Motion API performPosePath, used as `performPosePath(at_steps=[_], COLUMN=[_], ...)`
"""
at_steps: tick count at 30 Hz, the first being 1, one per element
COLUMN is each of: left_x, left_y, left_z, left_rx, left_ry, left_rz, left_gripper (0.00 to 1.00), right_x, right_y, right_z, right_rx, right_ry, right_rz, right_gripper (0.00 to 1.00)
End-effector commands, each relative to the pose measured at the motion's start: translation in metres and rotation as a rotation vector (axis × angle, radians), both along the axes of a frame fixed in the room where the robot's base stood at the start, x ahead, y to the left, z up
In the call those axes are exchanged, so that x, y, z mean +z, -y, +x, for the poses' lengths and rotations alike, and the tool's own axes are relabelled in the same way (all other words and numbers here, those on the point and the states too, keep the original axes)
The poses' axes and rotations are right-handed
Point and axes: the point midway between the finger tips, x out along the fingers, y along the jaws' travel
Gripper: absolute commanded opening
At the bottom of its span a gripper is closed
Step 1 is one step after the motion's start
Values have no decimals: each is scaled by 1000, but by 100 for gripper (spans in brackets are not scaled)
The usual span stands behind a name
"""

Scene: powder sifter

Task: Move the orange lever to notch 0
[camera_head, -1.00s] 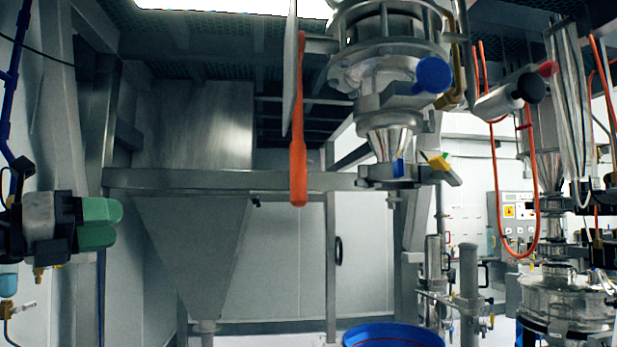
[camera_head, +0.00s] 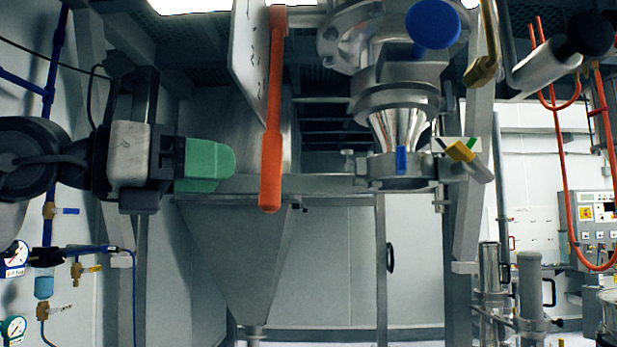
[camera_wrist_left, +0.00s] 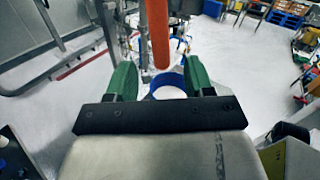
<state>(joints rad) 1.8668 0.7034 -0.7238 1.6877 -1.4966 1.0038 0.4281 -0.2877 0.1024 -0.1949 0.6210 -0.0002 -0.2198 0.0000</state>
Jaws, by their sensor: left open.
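The orange lever (camera_head: 272,120) hangs nearly straight down in the head view, beside a pale plate. Its thick lower grip is at the bottom end. My left gripper (camera_head: 228,164) comes in from the left with green fingers, a short way left of the lever's grip. In the left wrist view the lever (camera_wrist_left: 159,35) stands ahead, in line with the space between the two green fingers of my left gripper (camera_wrist_left: 162,80). The fingers are apart and hold nothing. Notch markings cannot be made out. My right gripper is not seen.
A steel valve assembly with a blue knob (camera_head: 433,24) and a yellow handle (camera_head: 461,152) is right of the lever. A grey hopper (camera_head: 238,250) stands behind. Gauges (camera_head: 14,258) and blue pipes line the left wall. A blue drum (camera_wrist_left: 168,84) shows below in the wrist view.

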Motion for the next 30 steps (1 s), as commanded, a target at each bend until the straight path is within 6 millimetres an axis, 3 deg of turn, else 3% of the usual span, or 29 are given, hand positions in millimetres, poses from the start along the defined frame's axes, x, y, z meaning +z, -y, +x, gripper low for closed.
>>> performPosePath(at_steps=[7, 15, 21, 30], left_x=[3, 2, 0, -1], left_y=[35, 72, 84, 85], left_z=[24, 49, 57, 58], left_rx=[-3, -1, 0, 1], left_ry=[-5, -4, -3, -2], left_rz=[2, 1, -1, 0], left_gripper=[53, 53, 53, 50], right_x=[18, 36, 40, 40], right_y=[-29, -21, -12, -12], right_z=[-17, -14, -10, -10], right_rx=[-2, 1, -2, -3], right_ry=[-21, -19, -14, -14], right_rz=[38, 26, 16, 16], right_gripper=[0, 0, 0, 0])
